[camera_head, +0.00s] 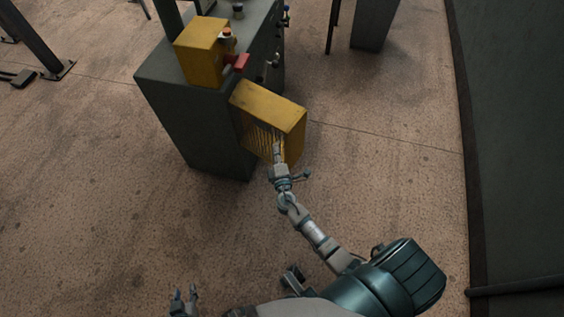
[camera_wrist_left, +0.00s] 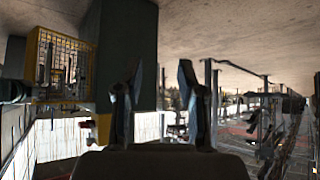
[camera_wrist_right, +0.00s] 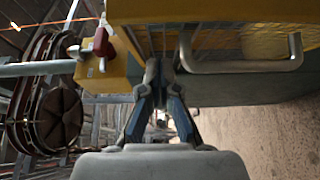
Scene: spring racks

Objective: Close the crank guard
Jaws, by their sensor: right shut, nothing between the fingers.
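The crank guard (camera_head: 277,103) is a yellow box-like cover with a mesh face, jutting out at an angle from the side of a dark green machine (camera_head: 190,115). In the right wrist view the guard (camera_wrist_right: 215,12) fills the top, with a grey bar handle (camera_wrist_right: 240,68) on it. My right gripper (camera_head: 277,150) is shut and empty, its tips at the mesh side, left of the handle in the right wrist view; I cannot tell whether they touch. My left gripper (camera_head: 184,298) is open and empty, low and well away from the guard; its spread fingers show in the left wrist view (camera_wrist_left: 160,85).
A yellow box (camera_head: 203,55) with a red knob (camera_head: 240,62) sits on the machine above the guard. A yellow mesh frame (camera_wrist_left: 62,65) shows in the left wrist view. Open floor (camera_head: 390,150) lies right of the guard. A dark wall-like surface (camera_head: 515,130) stands at far right.

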